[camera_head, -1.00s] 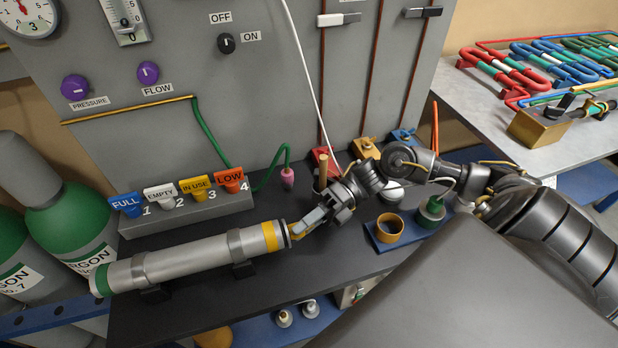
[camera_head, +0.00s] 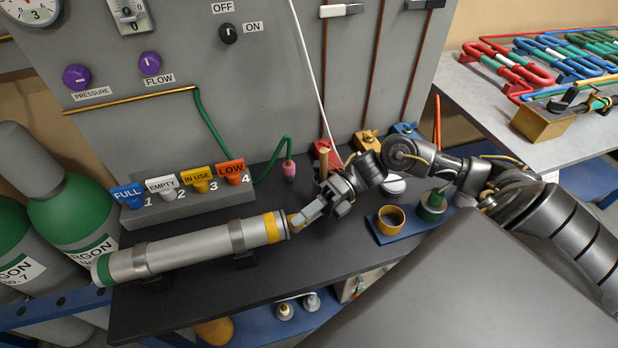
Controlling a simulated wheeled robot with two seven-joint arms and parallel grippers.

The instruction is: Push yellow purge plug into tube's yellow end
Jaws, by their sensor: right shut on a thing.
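The metal tube (camera_head: 190,251) lies across the dark bench in two clamps, with a green band at its left end and a yellow band (camera_head: 271,227) at its right end. My right gripper (camera_head: 300,219) is at the yellow end, shut on the yellow purge plug (camera_head: 296,221). Only a little yellow of the plug shows between the fingers and the tube's dark end ring. The plug is at the tube's mouth; I cannot tell how deep it sits. My left gripper is not in view.
A rack of coloured tags (camera_head: 185,199) stands behind the tube. A blue tray (camera_head: 400,230) with a brass ring (camera_head: 390,219) and a green-based stopper (camera_head: 433,205) lies right of the gripper. Green argon cylinders (camera_head: 75,215) stand at the left. The bench front is clear.

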